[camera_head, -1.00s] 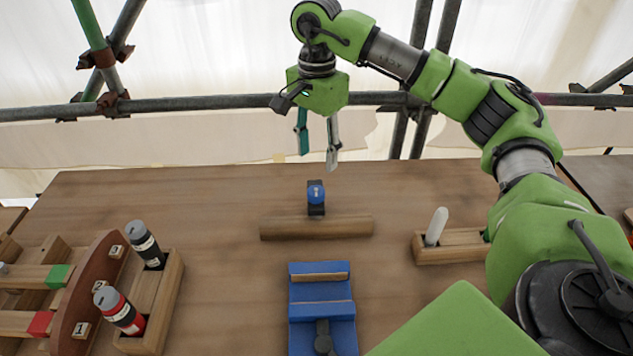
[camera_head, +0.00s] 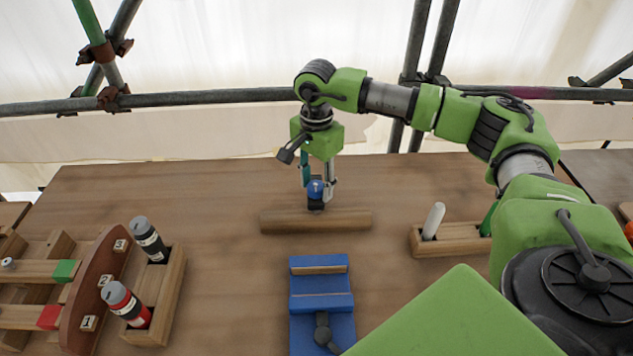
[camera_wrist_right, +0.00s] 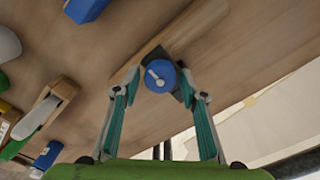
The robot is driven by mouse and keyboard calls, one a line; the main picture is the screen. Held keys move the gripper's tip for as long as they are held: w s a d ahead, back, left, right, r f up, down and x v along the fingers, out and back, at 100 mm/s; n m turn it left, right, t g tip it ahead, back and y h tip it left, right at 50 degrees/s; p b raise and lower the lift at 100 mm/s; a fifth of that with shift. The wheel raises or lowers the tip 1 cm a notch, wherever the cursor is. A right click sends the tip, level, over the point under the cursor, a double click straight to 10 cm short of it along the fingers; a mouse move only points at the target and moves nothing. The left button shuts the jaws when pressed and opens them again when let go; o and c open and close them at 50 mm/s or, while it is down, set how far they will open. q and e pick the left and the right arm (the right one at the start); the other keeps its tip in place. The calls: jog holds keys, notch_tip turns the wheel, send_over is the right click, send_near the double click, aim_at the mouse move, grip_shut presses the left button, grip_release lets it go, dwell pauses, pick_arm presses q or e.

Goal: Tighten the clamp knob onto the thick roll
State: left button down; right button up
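The blue round clamp knob (camera_head: 315,188) sits on top of a small dark clamp (camera_head: 316,205). The clamp is at a long brown wooden piece (camera_head: 345,221), which looks like the thick roll, lying across the table. My right gripper (camera_head: 319,195) points down over the knob, its fingers on either side. The right wrist view shows the knob (camera_wrist_right: 160,76) with a pale mark on top, between the open fingertips (camera_wrist_right: 160,93). Gaps show on both sides; finger height against the knob is hard to tell. My left gripper is not in view.
A blue fixture (camera_head: 321,302) stands in front of the roll. A wooden holder (camera_head: 455,241) with a white stick is to the right. A wooden rack (camera_head: 169,300) with black and red cylinders is at the left. Table around the roll is mostly clear.

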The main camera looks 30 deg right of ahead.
jog(key=c, duration=0.7)
jog(key=shift+o, duration=0.2)
